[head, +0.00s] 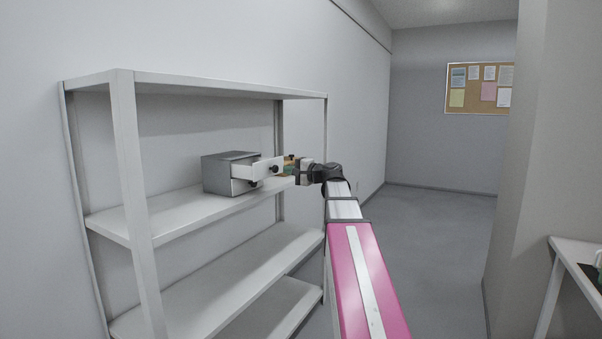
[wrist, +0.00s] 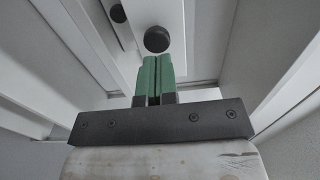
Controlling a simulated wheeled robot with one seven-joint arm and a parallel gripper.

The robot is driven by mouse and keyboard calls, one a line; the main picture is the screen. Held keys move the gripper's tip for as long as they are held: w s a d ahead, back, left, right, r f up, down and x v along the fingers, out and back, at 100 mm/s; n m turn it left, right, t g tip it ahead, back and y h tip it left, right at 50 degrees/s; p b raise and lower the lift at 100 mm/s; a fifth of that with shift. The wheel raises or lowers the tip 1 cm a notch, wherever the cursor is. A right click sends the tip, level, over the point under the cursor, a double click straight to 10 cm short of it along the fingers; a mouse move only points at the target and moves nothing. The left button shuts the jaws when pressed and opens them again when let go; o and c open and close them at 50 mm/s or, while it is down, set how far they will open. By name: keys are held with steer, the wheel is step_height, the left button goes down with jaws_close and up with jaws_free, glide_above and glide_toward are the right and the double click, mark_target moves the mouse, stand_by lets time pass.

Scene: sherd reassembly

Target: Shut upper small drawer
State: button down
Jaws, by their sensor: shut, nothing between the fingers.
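A small grey cabinet (head: 225,174) with two white-fronted drawers stands on the middle shelf in the head view. Its upper drawer (head: 262,169) is pulled out and has a dark round knob. The lower drawer (head: 243,186) looks closed, with its own dark knob. My gripper (head: 287,166) is just in front of the upper drawer's front. In the wrist view my green fingers (wrist: 154,77) are shut and empty, just below a dark round knob (wrist: 157,39). A second knob (wrist: 118,13) shows farther up and left. I cannot tell whether the fingers touch the knob.
The white shelf unit (head: 185,83) has a board above the cabinet and boards below it. The middle shelf (head: 180,219) is clear around the cabinet. A white table (head: 580,250) stands at the right. Open floor (head: 430,235) lies beyond my arm.

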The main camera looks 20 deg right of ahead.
mark_target(277, 168)
steer(key=shift+x, duration=1.55)
steer(key=x, duration=1.1)
steer(key=shift+w+a, duration=0.1)
steer(key=shift+w, duration=0.05)
